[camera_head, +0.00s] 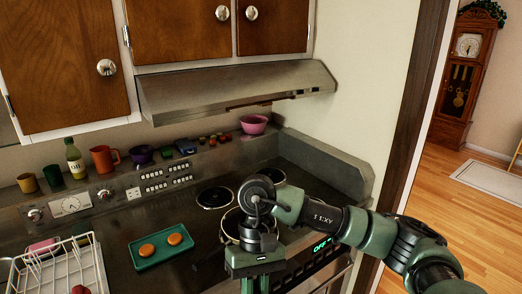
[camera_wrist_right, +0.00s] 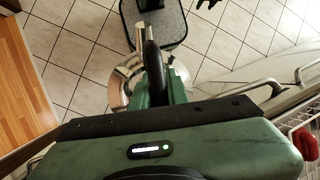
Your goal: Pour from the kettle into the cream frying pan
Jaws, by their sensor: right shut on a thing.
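My right gripper (camera_head: 255,284) is in front of the stove in the head view, its lower part cut off by the picture's bottom edge. In the right wrist view my right gripper (camera_wrist_right: 153,78) is shut on the dark handle of a shiny metal kettle (camera_wrist_right: 122,88). The gripper body hides much of the kettle there, and I cannot make out the kettle in the head view. A round pan with a pale rim (camera_head: 228,226), seemingly the cream frying pan, sits on the hob just behind my right gripper and is partly hidden by it. My left gripper is not in view.
A teal tray (camera_head: 146,262) with two orange round items lies left of the pan. A white dish rack (camera_head: 70,262) stands at the far left. A bare coil burner (camera_head: 214,197) is behind the pan. Cups, a bottle and a pink bowl (camera_head: 254,124) line the back ledge under the hood (camera_head: 235,88).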

